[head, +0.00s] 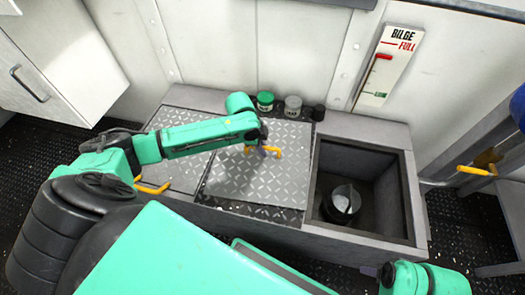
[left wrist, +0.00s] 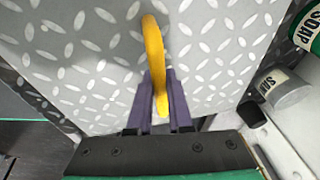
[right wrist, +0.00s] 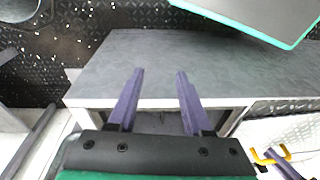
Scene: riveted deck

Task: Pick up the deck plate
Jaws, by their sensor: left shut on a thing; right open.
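The deck plate (head: 235,178) is a grey diamond-tread panel in the middle of the bench top, with a yellow handle (head: 276,152). My left gripper (head: 262,149) is over the plate. In the left wrist view, the purple fingers of my left gripper (left wrist: 160,78) are shut on the yellow handle (left wrist: 153,45), with the plate (left wrist: 60,35) close beneath. A dark strip shows along the plate's near edge; I cannot tell whether the plate is raised.
Another tread plate (head: 185,170) with a yellow handle lies left. A green jar (head: 265,101), a grey jar (head: 293,106) and a black one (head: 318,112) stand behind. A bilge gauge (head: 383,68) hangs on the wall.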

